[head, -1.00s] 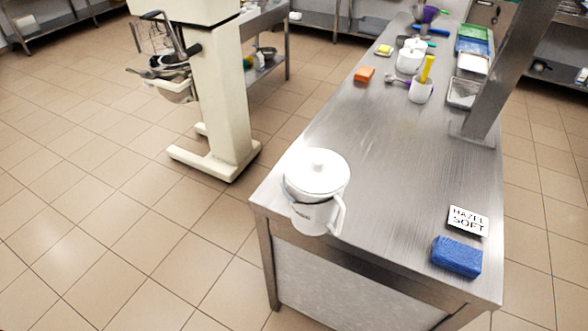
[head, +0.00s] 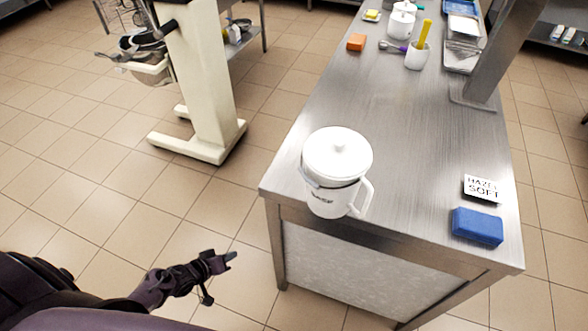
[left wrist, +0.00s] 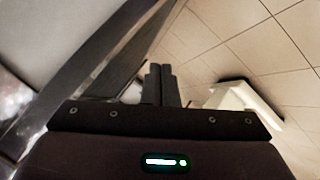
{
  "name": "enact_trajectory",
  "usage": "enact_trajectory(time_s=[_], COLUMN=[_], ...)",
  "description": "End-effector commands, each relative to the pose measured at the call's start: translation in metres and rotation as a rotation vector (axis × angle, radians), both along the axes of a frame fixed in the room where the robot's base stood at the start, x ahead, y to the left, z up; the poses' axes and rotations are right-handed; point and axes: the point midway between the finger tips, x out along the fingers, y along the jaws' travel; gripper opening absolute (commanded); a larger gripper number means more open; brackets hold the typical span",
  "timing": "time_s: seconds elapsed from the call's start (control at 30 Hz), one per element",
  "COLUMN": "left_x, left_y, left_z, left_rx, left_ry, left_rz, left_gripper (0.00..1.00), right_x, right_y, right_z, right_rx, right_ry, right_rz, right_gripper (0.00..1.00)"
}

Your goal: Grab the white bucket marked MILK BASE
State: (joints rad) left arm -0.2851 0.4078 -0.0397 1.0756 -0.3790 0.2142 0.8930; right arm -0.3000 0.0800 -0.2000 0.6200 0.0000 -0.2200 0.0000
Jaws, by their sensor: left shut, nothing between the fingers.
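A white lidded bucket (head: 335,172) stands upright at the near left corner of the steel table. It has a round white lid with a knob and a white handle on its right side. My left gripper (head: 231,257) shows at the lower left of the head view, over the floor, left of the table and apart from the bucket. In the left wrist view the two fingers (left wrist: 160,84) are together with nothing between them. My right gripper is out of view.
The steel table (head: 400,130) bears a blue sponge (head: 477,226) and a HAZEL SOFT card (head: 483,188) at near right. A metal post (head: 497,65) rises at its right edge. White containers and utensils stand farther back. A cream mixer stand (head: 205,90) is on the floor at left.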

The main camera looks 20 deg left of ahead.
Motion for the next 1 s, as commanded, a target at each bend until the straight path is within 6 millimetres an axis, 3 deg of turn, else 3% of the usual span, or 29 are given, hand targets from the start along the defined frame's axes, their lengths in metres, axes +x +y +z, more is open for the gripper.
enact_trajectory(time_s=[0.03,0.1,0.2,0.3,0.4,0.5,0.6,0.77,1.0], left_x=[0.024,0.055,0.085,0.093,0.088,0.082,0.079,0.088,0.116], left_y=[0.007,0.009,0.002,-0.015,-0.031,-0.042,-0.048,-0.061,-0.103], left_z=[0.032,0.085,0.172,0.247,0.298,0.328,0.340,0.343,0.344], left_rx=[-0.077,-0.230,-0.485,-0.708,-0.863,-0.950,-0.987,-0.994,-0.995], left_ry=[-0.062,-0.136,-0.196,-0.176,-0.113,-0.054,-0.025,-0.021,-0.024], left_rz=[0.004,-0.001,-0.063,-0.161,-0.248,-0.304,-0.326,-0.327,-0.327], left_gripper=[0.00,0.00,0.00,0.00,0.00,0.00,0.00,0.00,0.00], right_x=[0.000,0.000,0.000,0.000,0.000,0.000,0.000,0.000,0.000], right_y=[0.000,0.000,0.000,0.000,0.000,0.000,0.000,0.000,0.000], right_z=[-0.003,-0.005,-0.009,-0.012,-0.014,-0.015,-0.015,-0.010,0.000], right_rx=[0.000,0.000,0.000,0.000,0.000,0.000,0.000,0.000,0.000], right_ry=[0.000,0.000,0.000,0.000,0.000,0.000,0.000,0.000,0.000], right_rz=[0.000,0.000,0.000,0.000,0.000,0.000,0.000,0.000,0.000], right_gripper=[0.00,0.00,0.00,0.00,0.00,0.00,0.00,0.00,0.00])
